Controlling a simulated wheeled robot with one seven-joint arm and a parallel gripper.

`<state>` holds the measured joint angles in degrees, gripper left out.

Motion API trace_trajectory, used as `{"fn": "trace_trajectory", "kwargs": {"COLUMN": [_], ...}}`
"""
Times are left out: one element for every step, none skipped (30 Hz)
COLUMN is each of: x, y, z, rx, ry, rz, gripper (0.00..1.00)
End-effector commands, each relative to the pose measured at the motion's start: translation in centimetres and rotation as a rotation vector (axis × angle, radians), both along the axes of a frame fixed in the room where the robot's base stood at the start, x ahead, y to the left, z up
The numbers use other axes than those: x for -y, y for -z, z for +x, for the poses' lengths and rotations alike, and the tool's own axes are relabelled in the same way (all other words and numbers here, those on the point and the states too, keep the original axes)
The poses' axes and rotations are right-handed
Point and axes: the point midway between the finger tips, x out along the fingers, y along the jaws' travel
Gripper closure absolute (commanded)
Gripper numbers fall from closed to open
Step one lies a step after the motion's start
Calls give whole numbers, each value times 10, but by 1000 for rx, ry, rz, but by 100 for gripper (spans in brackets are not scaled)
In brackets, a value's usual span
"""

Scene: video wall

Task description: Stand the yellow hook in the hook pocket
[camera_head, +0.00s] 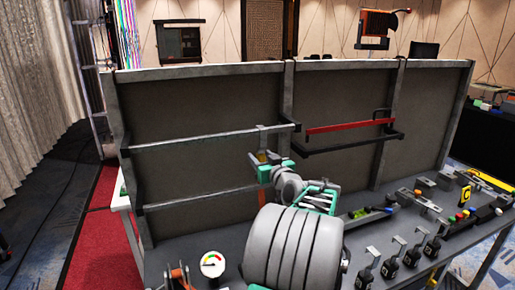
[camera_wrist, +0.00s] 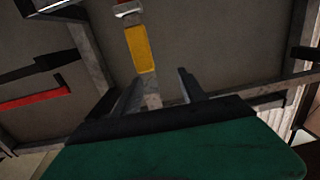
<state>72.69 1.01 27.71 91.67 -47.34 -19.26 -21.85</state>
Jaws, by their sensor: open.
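The yellow hook (camera_wrist: 140,48) is upright against the dark panel in the wrist view, just beyond my fingertips. Pale grey pieces show above and below its yellow part. In the head view, a small yellow part of it (camera_head: 262,157) shows at my gripper, below the grey rail. My gripper (camera_head: 268,168) is open in front of the frame. In the wrist view its two fingers (camera_wrist: 159,90) stand apart, with the grey piece between them in the picture; I cannot tell whether they touch it. I cannot make out the hook pocket for certain.
A grey rail (camera_head: 210,138) crosses the left panel, with a lower rail (camera_head: 200,198) beneath. A black bracket (camera_head: 350,146) with a red bar (camera_head: 349,126) projects at right. The grey table (camera_head: 375,237) carries levers, a gauge (camera_head: 212,263) and a yellow-marked block (camera_head: 465,192).

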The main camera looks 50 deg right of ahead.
Motion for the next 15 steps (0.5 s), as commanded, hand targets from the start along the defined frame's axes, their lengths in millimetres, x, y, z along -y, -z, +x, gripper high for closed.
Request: {"fn": "trace_trajectory", "kwargs": {"x": [11, 15, 18, 19, 19, 20, 21, 23, 27, 29, 32, 36, 39, 42, 46], "y": [-4, -5, -7, -7, -8, -8, -9, -9, -9, -10, -10, -10, -10, -10, -10], "z": [-10, -14, -17, -17, -18, -16, -15, -13, -9, -5, -1, 6, 11, 16, 23], "rx": [18, 25, 33, 36, 38, 38, 37, 36, 36, 36, 35, 35, 34, 34, 33], "ry": [20, 26, 32, 34, 35, 35, 35, 36, 38, 38, 37, 37, 38, 37, 37], "rz": [-9, -14, -18, -20, -21, -21, -20, -20, -20, -20, -19, -20, -18, -18, -19], "gripper": [51, 51, 51, 51, 51, 51, 51, 51, 51, 51, 51, 51, 51, 51, 51]}}
